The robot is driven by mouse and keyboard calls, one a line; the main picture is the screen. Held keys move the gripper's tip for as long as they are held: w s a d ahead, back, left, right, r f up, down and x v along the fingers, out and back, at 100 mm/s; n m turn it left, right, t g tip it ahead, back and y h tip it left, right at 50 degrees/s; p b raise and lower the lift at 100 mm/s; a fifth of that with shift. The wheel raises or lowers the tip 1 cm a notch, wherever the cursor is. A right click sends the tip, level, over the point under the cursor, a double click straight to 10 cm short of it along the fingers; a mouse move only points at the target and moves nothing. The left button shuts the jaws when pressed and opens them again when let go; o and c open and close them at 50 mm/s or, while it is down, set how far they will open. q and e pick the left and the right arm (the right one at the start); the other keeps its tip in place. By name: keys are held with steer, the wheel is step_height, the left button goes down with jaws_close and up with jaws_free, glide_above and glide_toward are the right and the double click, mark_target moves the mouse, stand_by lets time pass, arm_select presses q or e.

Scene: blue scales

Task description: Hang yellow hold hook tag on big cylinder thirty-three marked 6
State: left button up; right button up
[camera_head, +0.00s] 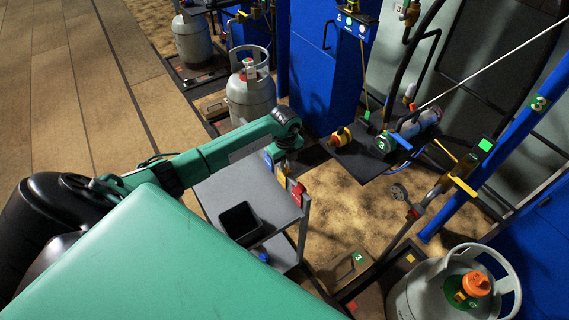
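My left gripper (284,145) points down from the wrist of my green arm, over the far right edge of a grey cart (222,187). Its fingers are small and dark, and I cannot tell whether they are open or shut. A yellow tag (281,174) is at the cart edge just below the gripper, between a blue tag (268,158) and a red tag (298,192). I cannot tell whether the gripper touches it. Big grey cylinders stand at the back (250,98), farther back (193,42) and at the lower right (415,297). I can read no 6 on them. My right gripper is not in view.
The cart holds a black square bin (240,221). A dark shelf with a small cylinder (418,120) lies right of the cart. Blue cabinets (328,65) and a slanted blue post (500,155) bound the right side. Wooden floor (75,100) is clear at upper left.

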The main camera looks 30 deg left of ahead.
arm_select(q)
jaws_close()
steer(key=shift+r, duration=0.1)
steer(key=shift+r+p, duration=1.7)
steer(key=shift+r, duration=0.25)
steer(key=shift+f, duration=0.1)
